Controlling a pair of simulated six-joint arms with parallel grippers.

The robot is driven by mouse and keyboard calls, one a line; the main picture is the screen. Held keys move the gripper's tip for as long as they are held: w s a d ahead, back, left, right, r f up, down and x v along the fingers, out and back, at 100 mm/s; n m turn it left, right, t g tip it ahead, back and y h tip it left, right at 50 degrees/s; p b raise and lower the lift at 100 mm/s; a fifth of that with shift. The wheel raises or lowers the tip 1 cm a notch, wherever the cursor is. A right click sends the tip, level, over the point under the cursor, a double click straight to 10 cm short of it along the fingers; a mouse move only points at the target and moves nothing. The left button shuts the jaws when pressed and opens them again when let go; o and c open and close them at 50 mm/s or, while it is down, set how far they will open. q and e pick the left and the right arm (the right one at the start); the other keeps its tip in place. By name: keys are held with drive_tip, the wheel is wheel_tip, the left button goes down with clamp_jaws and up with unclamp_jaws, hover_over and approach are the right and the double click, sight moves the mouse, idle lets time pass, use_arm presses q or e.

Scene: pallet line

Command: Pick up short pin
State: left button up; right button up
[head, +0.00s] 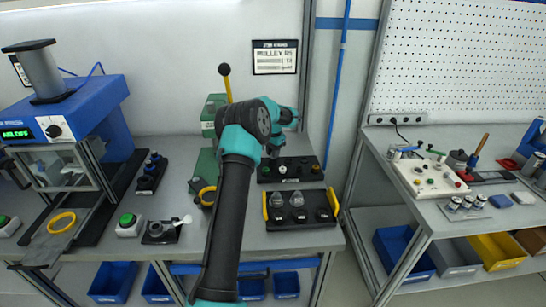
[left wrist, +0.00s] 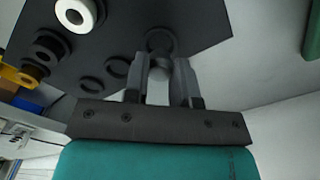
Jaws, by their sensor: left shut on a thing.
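My left gripper (left wrist: 161,78) is shut on the short pin (left wrist: 160,68), a small grey piece with a rounded end, between its two grey fingers in the left wrist view. The pin is over or at the dark plate with round sockets (left wrist: 125,40); I cannot tell whether it is clear of its socket. In the head view my left arm reaches up from the bottom and bends down toward the black tray (head: 263,179). The fingertips and the pin are largely hidden there. My right gripper is not in view.
A white ring (left wrist: 75,14) and black rings sit on the plate near the pin. A yellow-handled black tray (head: 300,218) stands in front. A green press (head: 205,165) is left of my arm, and a blue machine (head: 85,105) is farther left. A second bench (head: 440,215) is at right.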

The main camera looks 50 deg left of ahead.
use_arm(q)
drive_tip(key=shift+r, duration=0.55)
drive_tip(key=s+d+r, duration=0.1)
drive_tip(key=s+d, duration=0.9)
drive_tip(key=d, duration=0.2)
drive_tip(key=shift+s+r, duration=0.15)
drive_tip(key=shift+s, duration=0.15)
